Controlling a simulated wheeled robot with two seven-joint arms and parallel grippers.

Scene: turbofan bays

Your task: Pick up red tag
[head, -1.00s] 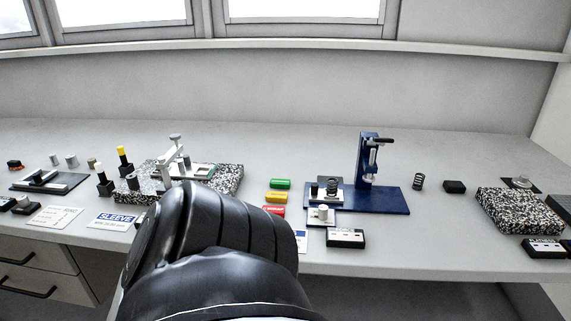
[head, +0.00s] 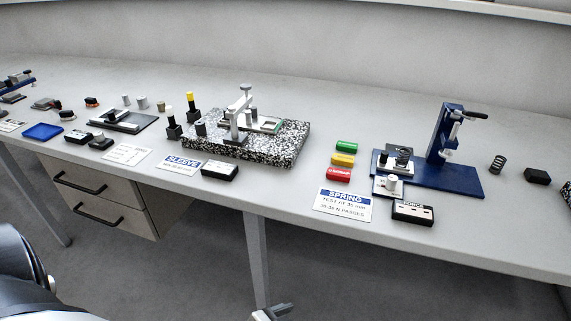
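The red tag (head: 338,175) lies flat on the grey bench, in front of a yellow tag (head: 343,160) and a green tag (head: 347,147). Lettering on its front side is too small to read surely. Nothing touches it from above. My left arm shows as a dark link at the bottom left. A small grey metal piece (head: 270,314) at the bottom edge looks like a gripper tip, below and in front of the bench; most of it is cut off. I cannot tell its opening. No other gripper shows.
A SPRING card (head: 344,203) lies just in front of the red tag. A blue press stand (head: 440,175) is to its right, with a black FORCE box (head: 413,213) nearby. A speckled block (head: 264,148) with a clamp stands left. Bench between block and tags is clear.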

